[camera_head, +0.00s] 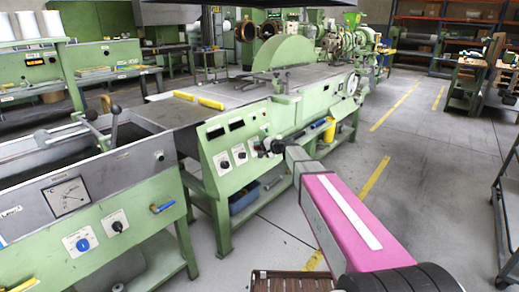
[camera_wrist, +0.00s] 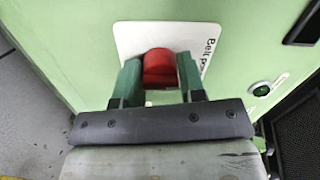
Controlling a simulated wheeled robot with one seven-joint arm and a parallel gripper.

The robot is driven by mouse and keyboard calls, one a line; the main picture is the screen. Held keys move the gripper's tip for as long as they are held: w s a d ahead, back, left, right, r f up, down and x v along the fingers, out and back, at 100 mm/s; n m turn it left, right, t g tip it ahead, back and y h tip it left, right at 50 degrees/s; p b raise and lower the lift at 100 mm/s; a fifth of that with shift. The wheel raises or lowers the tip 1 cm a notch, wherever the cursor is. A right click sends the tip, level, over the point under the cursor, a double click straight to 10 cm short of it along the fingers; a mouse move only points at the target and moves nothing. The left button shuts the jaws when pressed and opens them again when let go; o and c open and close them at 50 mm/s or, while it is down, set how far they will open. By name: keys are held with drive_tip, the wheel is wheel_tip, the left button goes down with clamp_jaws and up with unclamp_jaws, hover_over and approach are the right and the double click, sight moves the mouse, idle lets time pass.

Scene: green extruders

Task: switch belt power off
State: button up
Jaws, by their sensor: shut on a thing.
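The belt power switch is a red knob (camera_wrist: 158,66) on a white plate (camera_wrist: 128,36) with partly visible lettering, "Belt Po...", fixed to a green panel. In the wrist view my gripper (camera_wrist: 160,78) has one green finger on each side of the knob and is shut on it. In the head view my gripper (camera_head: 267,147) is at the front of the green machine's control panel (camera_head: 222,138). The belt power switch is hidden there behind my gripper and arm. The knob's exact pointer position cannot be read.
White-plated knobs (camera_head: 240,153) sit left of my gripper on the same panel. A small green light (camera_wrist: 262,89) and a dark grille (camera_wrist: 299,125) are right of the knob. A blue bin (camera_head: 243,200) stands on the low shelf. The floor aisle to the right is clear.

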drive_tip(key=shift+s+f, duration=0.15)
drive_tip(key=o, duration=0.9)
drive_tip(key=shift+d, duration=0.1)
drive_tip(key=v, duration=1)
drive_tip(key=shift+s+d+r, duration=0.15)
drive_tip(key=shift+d+r, duration=0.1)
drive_tip(key=shift+d, duration=0.05)
drive_tip(key=s+d+f+n+g+h, duration=0.1)
drive_tip(key=s+d+f+h, duration=0.3)
drive_tip(key=s, duration=0.5)
drive_tip(key=s+d+f+n+g+h, duration=0.2)
drive_tip(key=s+d+f+g+h, duration=0.2)
drive_tip(key=s+d+f, duration=0.2)
drive_tip(key=s+d+f+n+g+h, duration=0.1)
drive_tip(key=s+d+f+g+h, duration=0.2)
drive_tip(key=s, duration=1)
drive_tip(key=shift+s+d+f+n+h, duration=0.15)
drive_tip(key=shift+d+f, duration=0.25)
drive_tip(key=shift+f, duration=0.5)
drive_tip(key=shift+d+f+n+h, duration=0.1)
drive_tip(key=shift+d+f, duration=0.25)
drive_tip(key=shift+f, duration=0.6)
drive_tip(key=shift+s+d+f+n+h, duration=0.15)
drive_tip(key=shift+d+f, duration=0.25)
drive_tip(key=shift+f, duration=0.5)
